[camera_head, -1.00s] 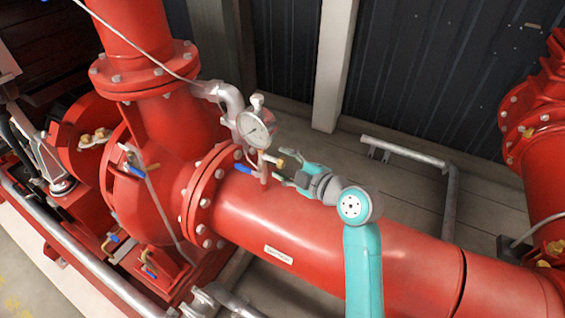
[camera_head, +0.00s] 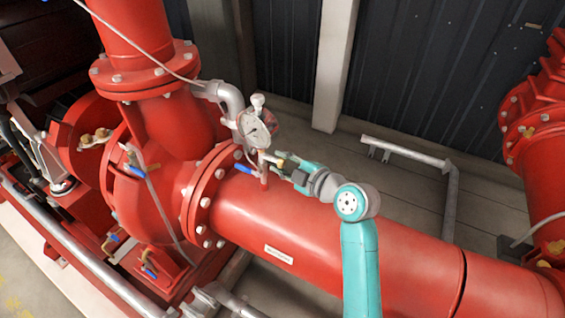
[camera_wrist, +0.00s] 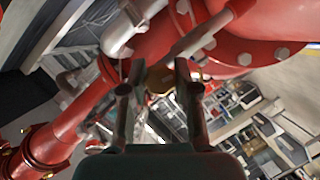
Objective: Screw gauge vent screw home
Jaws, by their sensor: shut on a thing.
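The small brass gauge vent screw (camera_head: 281,161) sticks out to the right of the stem, below the dial. My gripper (camera_head: 287,167) reaches it from the right and is shut on it. In the wrist view the brass screw (camera_wrist: 160,79) shows between the two dark fingertips of my gripper (camera_wrist: 160,70). The screw's threads and seat are hidden, so I cannot tell how deep it sits.
A blue-handled valve (camera_head: 243,169) is just left of the gauge stem. A bolted red flange (camera_head: 205,195) and a grey bent pipe (camera_head: 230,98) are close by on the left. A grey rail (camera_head: 405,152) stands behind my arm. The floor behind the pipe is mostly clear.

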